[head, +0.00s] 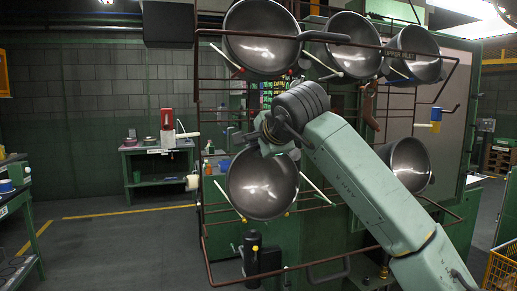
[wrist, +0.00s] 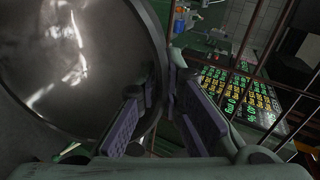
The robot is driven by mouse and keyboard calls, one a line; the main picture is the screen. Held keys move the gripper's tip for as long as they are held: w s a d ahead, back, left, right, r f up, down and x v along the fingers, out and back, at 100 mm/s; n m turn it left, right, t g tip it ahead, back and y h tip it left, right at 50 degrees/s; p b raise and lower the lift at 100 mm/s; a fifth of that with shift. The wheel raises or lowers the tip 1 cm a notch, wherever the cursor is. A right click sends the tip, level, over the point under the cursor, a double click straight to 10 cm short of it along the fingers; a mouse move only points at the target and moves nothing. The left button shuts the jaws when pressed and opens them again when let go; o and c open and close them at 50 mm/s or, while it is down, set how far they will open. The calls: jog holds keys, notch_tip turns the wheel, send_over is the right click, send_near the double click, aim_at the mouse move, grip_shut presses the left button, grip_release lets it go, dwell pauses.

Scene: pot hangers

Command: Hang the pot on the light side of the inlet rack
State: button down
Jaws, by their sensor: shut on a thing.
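A shiny metal pot (head: 262,186) is at the lower left of the rack with its opening toward the head camera. It fills the left of the wrist view (wrist: 70,60). My gripper (head: 279,147) is at the pot's upper edge; its two purple-padded fingers (wrist: 166,108) are shut on the pot's rim. The brown rod rack (head: 206,243) stands around and behind the pot. Whether the pot rests on the rack's rods is unclear. The small label on the upper rail is hard to read, and I cannot tell which side is light.
Three pots, at the left (head: 262,35), middle (head: 352,48) and right (head: 418,48), hang along the upper row. Another pot (head: 410,160) hangs at lower right, partly behind my arm. A green bench (head: 160,150) stands behind; open floor (head: 120,245) lies left.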

jog(key=shift+f, duration=0.1)
jog(key=c, duration=1.9)
grip_release()
jog(key=shift+s, duration=0.1)
jog(key=shift+o, duration=1.3)
jog(key=shift+f, duration=0.15)
jog(key=s+f+b+v, duration=0.1)
jog(key=f+v, duration=0.1)
jog(key=v, duration=0.9)
jog(key=s+f+b+v, duration=0.1)
jog(key=f+v, duration=0.1)
jog(key=v, duration=0.8)
jog(key=shift+s+d, duration=0.25)
jog(key=shift+d, duration=0.15)
